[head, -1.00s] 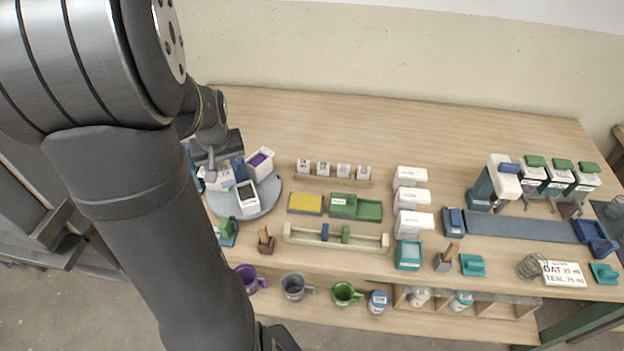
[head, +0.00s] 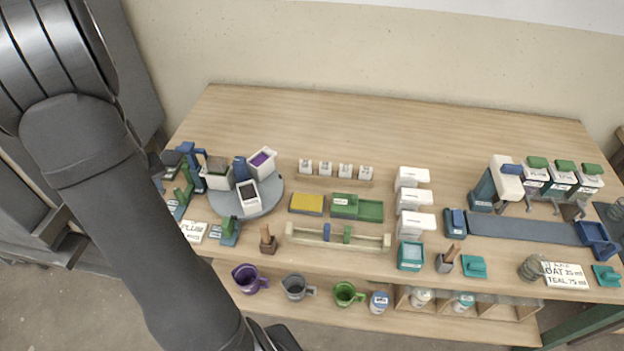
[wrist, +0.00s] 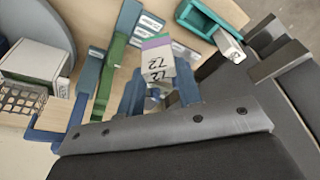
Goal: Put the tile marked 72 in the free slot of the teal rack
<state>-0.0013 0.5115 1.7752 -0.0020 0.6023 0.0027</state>
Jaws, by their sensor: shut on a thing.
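The tile marked 72 (wrist: 157,65) shows in the middle of the wrist view, white with a purple and green end. Its number appears upside down. My gripper (wrist: 160,92) is shut on it. The teal rack (wrist: 208,18) is at the top of the wrist view, just beyond the tile and to its right. A white tile-like piece (wrist: 230,46) shows at the rack's near end. I cannot tell which slot is free. In the head view my gripper, the held tile and the rack are not seen; my arm covers part of the left side.
Green (wrist: 108,75) and blue (wrist: 88,82) stands rise left of the tile. A white bucket (wrist: 32,62) is farther left. In the head view, a grey turntable (head: 270,200) bears white buckets. A lettered card (head: 192,232) lies near the left edge. The back of the table is clear.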

